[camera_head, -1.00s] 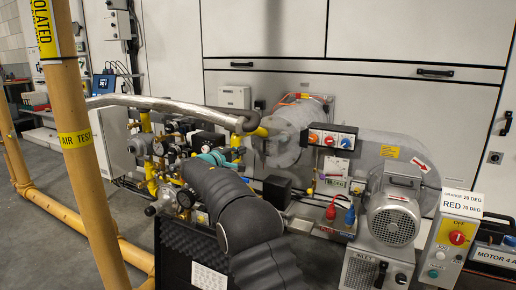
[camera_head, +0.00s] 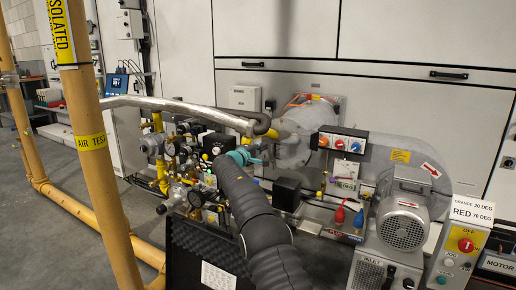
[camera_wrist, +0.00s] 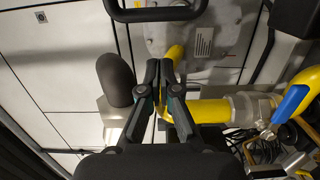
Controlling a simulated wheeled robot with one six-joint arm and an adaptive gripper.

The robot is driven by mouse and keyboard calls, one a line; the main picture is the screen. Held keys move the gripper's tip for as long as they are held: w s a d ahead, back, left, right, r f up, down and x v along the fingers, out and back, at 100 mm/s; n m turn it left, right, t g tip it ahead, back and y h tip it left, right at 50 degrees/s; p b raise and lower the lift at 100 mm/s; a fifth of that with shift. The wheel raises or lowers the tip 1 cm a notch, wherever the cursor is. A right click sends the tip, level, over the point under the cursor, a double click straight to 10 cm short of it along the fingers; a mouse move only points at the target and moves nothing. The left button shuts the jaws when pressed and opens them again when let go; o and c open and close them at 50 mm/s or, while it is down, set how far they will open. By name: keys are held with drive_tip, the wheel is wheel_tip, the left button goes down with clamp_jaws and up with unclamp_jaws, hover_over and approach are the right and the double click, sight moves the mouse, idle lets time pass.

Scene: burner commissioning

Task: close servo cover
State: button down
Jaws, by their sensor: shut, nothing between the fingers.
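No part can be made out for certain as the servo cover. A unit with orange, red and blue round knobs (camera_head: 342,144) sits right of the burner head in the head view. A black box (camera_head: 287,193) sits below and left of it. My gripper (camera_wrist: 160,64) is shut and empty in the wrist view, its fingertips together in front of a yellow pipe (camera_wrist: 175,57). A dark grey rounded cylinder (camera_wrist: 115,78) is left of the fingers. In the head view my arm reaches into the valve train, and the fingertips cannot be made out.
A yellow pipe with a blue handle (camera_wrist: 291,104) lies right of the fingers. A silver hose (camera_head: 165,102) crosses above the gauges and valves. Yellow posts (camera_head: 100,170) stand at the left. The fan motor (camera_head: 402,225) and an orange/red label panel (camera_head: 463,240) are at the right.

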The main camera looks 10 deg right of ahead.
drive_tip(key=shift+s+d+b, duration=0.25)
drive_tip(key=shift+s+d, duration=0.3)
drive_tip(key=shift+s, duration=0.3)
drive_tip(key=shift+s+d+b, duration=0.2)
drive_tip(key=shift+s+d, duration=0.35)
drive_tip(key=shift+s, duration=0.25)
drive_tip(key=shift+d, duration=0.1)
